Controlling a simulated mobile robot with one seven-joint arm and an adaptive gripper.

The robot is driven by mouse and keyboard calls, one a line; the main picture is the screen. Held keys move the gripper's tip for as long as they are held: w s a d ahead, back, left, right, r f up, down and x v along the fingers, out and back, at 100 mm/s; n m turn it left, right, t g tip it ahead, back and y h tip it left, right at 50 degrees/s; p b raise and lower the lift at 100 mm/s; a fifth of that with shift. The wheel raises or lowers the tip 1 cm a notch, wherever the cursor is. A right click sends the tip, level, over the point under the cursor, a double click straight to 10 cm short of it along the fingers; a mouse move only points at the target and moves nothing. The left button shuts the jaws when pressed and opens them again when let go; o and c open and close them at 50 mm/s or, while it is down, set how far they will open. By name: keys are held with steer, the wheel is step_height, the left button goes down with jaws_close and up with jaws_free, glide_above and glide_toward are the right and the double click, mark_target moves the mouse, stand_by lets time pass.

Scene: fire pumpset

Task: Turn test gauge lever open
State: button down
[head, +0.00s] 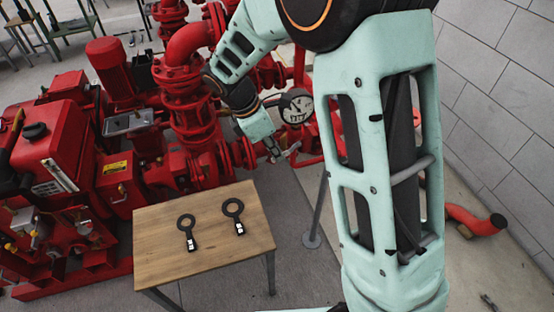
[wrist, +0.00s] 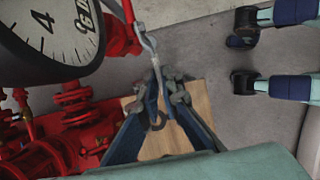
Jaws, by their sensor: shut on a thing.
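The test gauge (head: 296,106) has a round white dial and dark rim, and stands on the red pipework right of my wrist. In the wrist view the gauge (wrist: 48,32) fills the top left corner. The test gauge lever (wrist: 148,48) is a thin grey handle below a red pipe, beside the gauge. My gripper (wrist: 164,84) is shut on the lever's lower end, which sits between the fingertips. In the head view my gripper (head: 275,149) is just below the gauge, and the small lever is hard to make out there.
Red pumps and pipes (head: 185,95) crowd the left and middle. A wooden table (head: 165,255) below my gripper bears two black ring-shaped tools (head: 187,222) (head: 233,208). A tiled wall (head: 500,70) and a red pipe elbow (head: 475,220) are at the right.

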mark_target(275, 161)
steer(key=shift+f+t+h+b, duration=0.4)
steer(key=shift+f+h+b, duration=0.6)
steer(key=shift+h, duration=0.2)
steer(key=h+b, duration=0.1)
steer(key=d+f+t+h+b, duration=0.1)
steer(key=h, duration=0.1)
steer(key=f+h+b, duration=0.1)
steer(key=h, duration=0.1)
steer(key=shift+w+d+f, duration=0.15)
steer(key=shift+w+f, duration=0.1)
steer(key=shift+w+d+f+t+h+b, duration=0.15)
steer(key=shift+d+f+t+h+b, duration=0.25)
steer(key=shift+h, duration=0.55)
steer(key=shift+w+d+f+t+h+b, duration=0.1)
steer(key=shift+d+t+h+b, duration=0.15)
steer(key=shift+d+h+b, duration=0.55)
steer(key=shift+w+d+f+t+h+b, duration=0.1)
steer(key=shift+w+f+t+h+b, duration=0.2)
steer(key=shift+h, duration=0.85)
steer(key=shift+s+r, duration=0.15)
steer(key=c, duration=2.1)
jaws_free()
steer(key=shift+d, duration=0.1)
